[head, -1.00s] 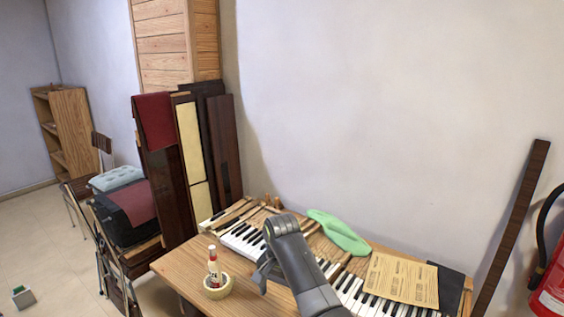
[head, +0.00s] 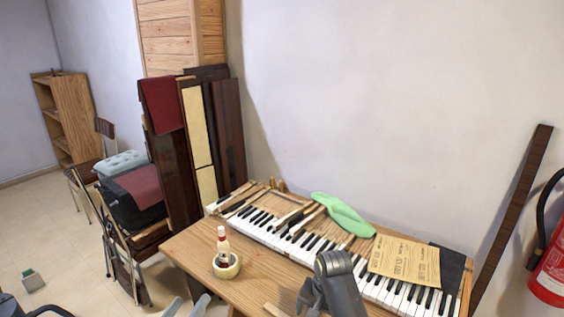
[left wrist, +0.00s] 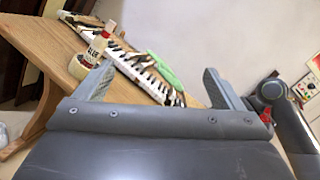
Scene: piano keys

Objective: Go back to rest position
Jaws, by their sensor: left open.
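My left gripper (head: 187,306) shows only its two grey fingertips at the bottom edge of the head view. In the left wrist view its fingers (left wrist: 163,84) stand wide apart with nothing between them. It is in front of the table's (head: 195,252) near left edge, apart from the keyboard (head: 300,240). My right arm reaches in from the bottom, in front of the keys. Its gripper (head: 308,298) is small and partly hidden, so its jaws are unclear.
A glue bottle (head: 223,242) stands in a tape roll (head: 226,267) on the table. A green cloth-like piece (head: 343,214) and a paper sheet (head: 405,262) lie on the piano. Chairs (head: 125,240) stand left; a fire extinguisher (head: 550,270) is right.

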